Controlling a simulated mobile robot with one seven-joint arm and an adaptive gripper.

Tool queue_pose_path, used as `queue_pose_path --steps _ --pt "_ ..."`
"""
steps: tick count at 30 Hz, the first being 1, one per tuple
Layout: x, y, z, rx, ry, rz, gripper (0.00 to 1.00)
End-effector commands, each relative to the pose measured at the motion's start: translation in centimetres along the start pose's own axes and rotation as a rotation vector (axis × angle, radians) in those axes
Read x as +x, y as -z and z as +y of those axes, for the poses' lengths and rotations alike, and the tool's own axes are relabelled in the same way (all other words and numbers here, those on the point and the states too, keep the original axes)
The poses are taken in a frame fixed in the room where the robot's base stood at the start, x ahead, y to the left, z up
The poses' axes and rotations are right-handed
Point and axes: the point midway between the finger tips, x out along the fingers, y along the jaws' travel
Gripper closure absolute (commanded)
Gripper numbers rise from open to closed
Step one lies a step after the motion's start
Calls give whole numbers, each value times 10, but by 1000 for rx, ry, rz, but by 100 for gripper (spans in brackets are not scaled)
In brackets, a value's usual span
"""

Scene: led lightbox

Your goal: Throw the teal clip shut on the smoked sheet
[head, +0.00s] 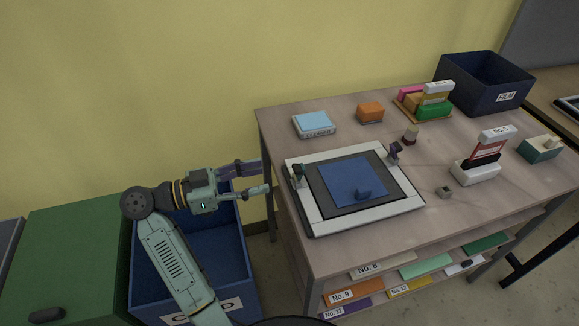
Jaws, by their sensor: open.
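A pale-framed lightbox (314,214) lies on the table with a dark panel inside its frame. A blue square sheet (345,178) lies on the panel, with a small blue block (363,193) on it near the front. I cannot tell which layer is the smoked sheet. A dark teal-looking clip (298,175) stands upright at the lightbox's left edge and appears raised. A dark purple clip (394,152) stands at the right edge. My gripper (262,177) is open and empty, just left of the teal clip, pointing right, apart from it.
A cleaner box (314,124) and an orange block (370,112) stand behind the lightbox. A blue bin (226,255) stands below my gripper.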

Motion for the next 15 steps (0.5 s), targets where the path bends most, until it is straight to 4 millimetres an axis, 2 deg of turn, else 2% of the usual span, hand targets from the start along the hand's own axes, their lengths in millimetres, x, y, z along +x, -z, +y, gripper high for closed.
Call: queue_pose_path --steps 3,9,15 --pt "25 -2 1 2 -3 0 55" --pt "61 -1 1 3 -3 1 55" --pt "80 0 0 4 0 1 55"
